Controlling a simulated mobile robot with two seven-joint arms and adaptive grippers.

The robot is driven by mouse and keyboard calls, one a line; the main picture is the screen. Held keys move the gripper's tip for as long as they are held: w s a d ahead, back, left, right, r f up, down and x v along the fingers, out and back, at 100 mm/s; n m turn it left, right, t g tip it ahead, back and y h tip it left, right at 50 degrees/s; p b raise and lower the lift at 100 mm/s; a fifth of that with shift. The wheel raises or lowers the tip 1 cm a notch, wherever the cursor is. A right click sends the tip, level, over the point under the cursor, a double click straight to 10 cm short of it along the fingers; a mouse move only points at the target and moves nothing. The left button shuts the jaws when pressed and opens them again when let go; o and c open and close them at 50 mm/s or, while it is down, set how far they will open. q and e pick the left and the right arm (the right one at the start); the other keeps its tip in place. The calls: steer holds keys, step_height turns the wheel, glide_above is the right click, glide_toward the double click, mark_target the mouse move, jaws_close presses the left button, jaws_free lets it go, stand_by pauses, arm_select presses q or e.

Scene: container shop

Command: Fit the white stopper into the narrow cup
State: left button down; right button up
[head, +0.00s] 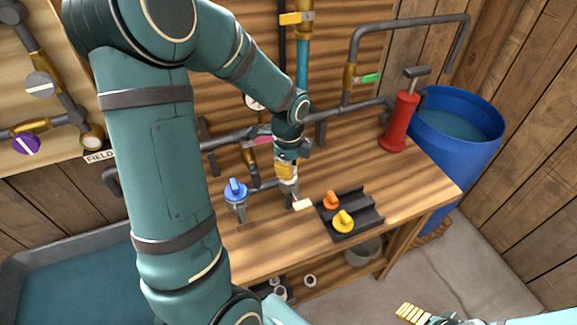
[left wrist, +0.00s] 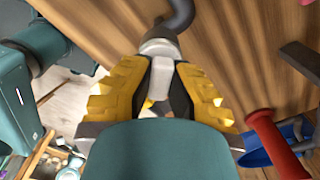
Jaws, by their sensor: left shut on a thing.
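My left gripper (head: 286,172) points down over the middle of the workbench. Its yellow fingers also show in the left wrist view (left wrist: 160,82). It is shut on a pale piece that looks like the white stopper (left wrist: 160,48), mostly hidden by the fingers. A grey upright part (head: 291,193) shows just below the fingers in the head view. I cannot tell whether it is the narrow cup, nor whether the stopper is in it. My right gripper (head: 412,313) is partly in view at the bottom, away from the bench.
A blue stopper (head: 235,190) stands on a grey holder at left. A dark tray (head: 362,219) holds an orange stopper (head: 331,200) and a yellow stopper (head: 343,221). A red pump (head: 401,119) stands at the back right, near a blue barrel (head: 455,140). Pipes run along the back.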

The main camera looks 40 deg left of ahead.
arm_select(q)
steer(key=c, duration=1)
jaws_free()
step_height(320, 180, up, 12)
steer(key=shift+r, duration=0.1)
